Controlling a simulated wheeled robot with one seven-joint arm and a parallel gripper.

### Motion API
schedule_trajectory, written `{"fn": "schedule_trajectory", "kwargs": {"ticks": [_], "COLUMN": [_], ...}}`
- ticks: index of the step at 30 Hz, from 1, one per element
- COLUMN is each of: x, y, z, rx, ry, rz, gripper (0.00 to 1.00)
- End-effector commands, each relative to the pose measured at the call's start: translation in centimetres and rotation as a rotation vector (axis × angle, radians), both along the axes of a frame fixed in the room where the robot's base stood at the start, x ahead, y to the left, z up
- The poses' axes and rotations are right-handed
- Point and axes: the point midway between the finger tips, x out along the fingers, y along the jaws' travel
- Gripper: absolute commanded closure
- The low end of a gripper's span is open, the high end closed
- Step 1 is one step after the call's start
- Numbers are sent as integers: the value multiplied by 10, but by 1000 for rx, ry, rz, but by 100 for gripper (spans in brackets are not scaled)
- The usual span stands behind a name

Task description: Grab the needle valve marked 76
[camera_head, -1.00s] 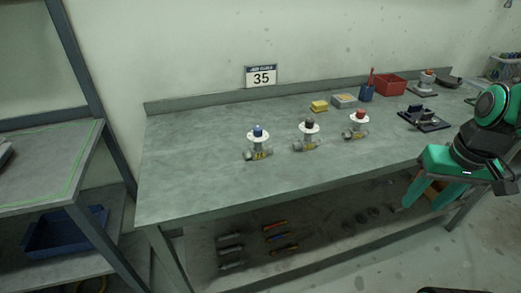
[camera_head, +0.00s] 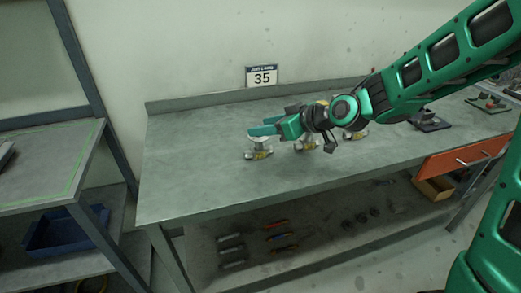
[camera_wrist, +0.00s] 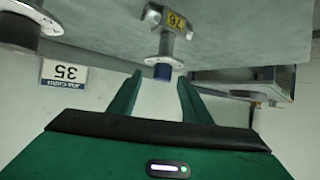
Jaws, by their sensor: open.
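The needle valve marked 76 (camera_wrist: 172,30) shows upside down at the top of the wrist view, with a yellow tag, white flange and blue knob. In the head view this valve (camera_head: 258,150) is the leftmost on the bench, and its knob is hidden by my gripper (camera_head: 262,126). In the wrist view my gripper (camera_wrist: 158,88) is open and empty. Its fingers point toward the valve, and the blue knob lies in line with the gap, near the fingertips. I cannot tell whether they touch.
A dark-knobbed valve (camera_wrist: 20,32) stands beside it; in the head view this middle valve (camera_head: 306,144) is partly covered by my gripper. A third valve (camera_head: 356,132) sits behind my wrist. The bench front (camera_head: 220,190) is clear. A wall sign 35 (camera_head: 262,76) hangs behind.

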Motion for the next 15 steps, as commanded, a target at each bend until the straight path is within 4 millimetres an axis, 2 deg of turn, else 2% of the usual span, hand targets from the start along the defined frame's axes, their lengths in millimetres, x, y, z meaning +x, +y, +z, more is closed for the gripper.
{"fn": "schedule_trajectory", "kwargs": {"ticks": [8,15], "x": [10,27], "y": [13,34], "z": [-10,-28], "rx": [1,-1], "ry": [2,2], "rz": [0,0], "gripper": [55,55]}}
